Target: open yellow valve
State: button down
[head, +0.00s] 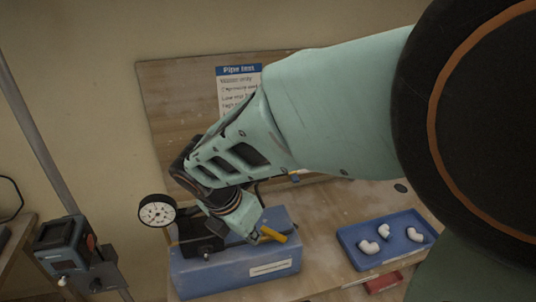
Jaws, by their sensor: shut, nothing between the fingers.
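A blue box-shaped fixture (230,270) with a pale label stands on the wooden bench. A short yellow-orange lever (272,235), which looks like the yellow valve's handle, shows above its right part, just right of my wrist's teal end. My arm comes in from the right and reaches down over the fixture. My gripper (202,242) seems to be the dark shape below the wrist, shut and empty, left of the lever and apart from it. It blends with dark parts of the fixture, and its fingertips are not clear. My wrist hides the valve's body.
A round white gauge (157,211) stands at the fixture's left. A blue tray (350,254) with several white pipe elbows lies right, near a red item (383,281). A board (165,95) with a "Pipe test" sheet (228,88) stands behind. A blue-black device (66,247) is far left.

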aim_at(279, 236)
jog(key=shift+w+f, duration=0.1)
jog(key=w+d+f+b, duration=0.4)
jog(key=w+f+b, duration=0.2)
jog(key=f+b, duration=0.2)
jog(key=shift+w+d+f+b, duration=0.15)
jog(key=shift+d+f+b, duration=0.1)
jog(key=shift+f+b, duration=0.25)
